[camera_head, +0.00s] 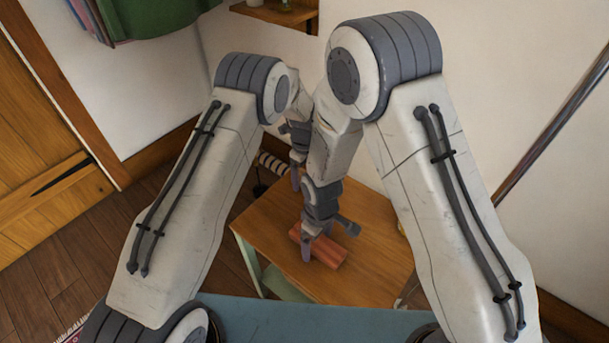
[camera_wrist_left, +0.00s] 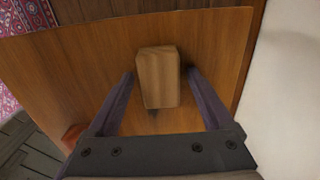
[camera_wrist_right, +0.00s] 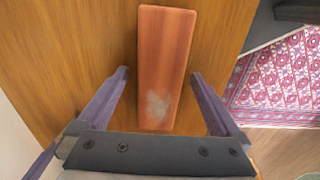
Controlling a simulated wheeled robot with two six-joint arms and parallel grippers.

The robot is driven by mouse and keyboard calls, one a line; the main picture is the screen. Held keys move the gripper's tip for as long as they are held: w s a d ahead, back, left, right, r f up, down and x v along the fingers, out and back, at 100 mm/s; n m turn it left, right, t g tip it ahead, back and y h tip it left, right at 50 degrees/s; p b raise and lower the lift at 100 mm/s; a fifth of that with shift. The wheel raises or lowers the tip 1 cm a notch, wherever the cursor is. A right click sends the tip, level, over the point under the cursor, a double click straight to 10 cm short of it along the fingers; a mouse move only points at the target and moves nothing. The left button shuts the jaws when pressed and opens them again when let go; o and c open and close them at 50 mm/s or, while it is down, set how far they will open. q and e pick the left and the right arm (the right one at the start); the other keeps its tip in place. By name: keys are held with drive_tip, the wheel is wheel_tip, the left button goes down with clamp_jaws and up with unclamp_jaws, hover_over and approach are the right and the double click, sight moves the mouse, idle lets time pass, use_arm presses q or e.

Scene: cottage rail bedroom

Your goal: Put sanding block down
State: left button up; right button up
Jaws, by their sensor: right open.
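A long reddish block (camera_head: 329,254) lies flat on the small wooden table (camera_head: 270,222); it also shows in the right wrist view (camera_wrist_right: 166,65), with a pale grey smudge near its lower end. My right gripper (camera_wrist_right: 160,74) is open, with its fingers on either side of this block and gaps between. A shorter brown wooden block (camera_wrist_left: 158,77) lies on the table in the left wrist view. My left gripper (camera_wrist_left: 160,74) is open around it, fingers apart from its sides. My arms hide this block in the head view. I cannot tell which block is the sanding block.
A patterned red rug (camera_wrist_right: 280,80) lies on the floor beside the table. A white wall (camera_head: 260,65) stands behind, and a wooden door (camera_head: 40,150) is at the left. A small shelf (camera_head: 280,12) is on the wall. The tabletop right of the reddish block is clear.

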use_arm(q)
wheel_tip(320, 180, up, 12)
drive_tip(key=shift+r, duration=0.15)
idle(0.4)
